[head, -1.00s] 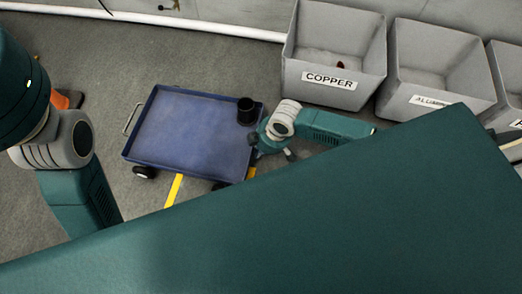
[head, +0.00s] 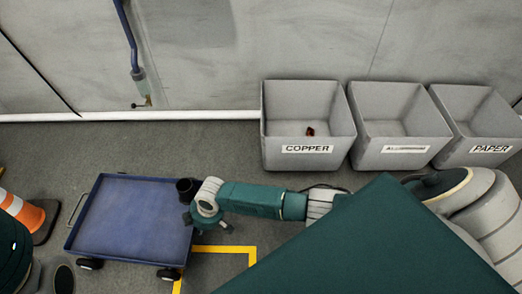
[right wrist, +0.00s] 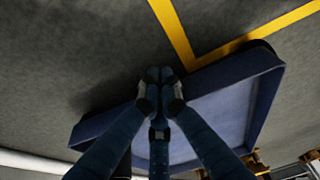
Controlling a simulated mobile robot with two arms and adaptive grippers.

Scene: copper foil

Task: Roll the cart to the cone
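The blue flat cart (head: 130,225) stands on the grey floor at the left of the head view, with a metal handle on its left side. My right gripper (head: 190,221) is at the cart's right side. In the right wrist view its fingers (right wrist: 160,78) are drawn together across the cart's raised rim (right wrist: 240,66); what they clasp is mostly hidden. My left gripper is out of view; part of my left arm shows at lower left.
Yellow floor tape (head: 250,252) runs beside the cart. Grey bins labelled COPPER (head: 308,160), a less legible label, and PAPER (head: 480,160) line the wall. Floor between cart and cone looks clear.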

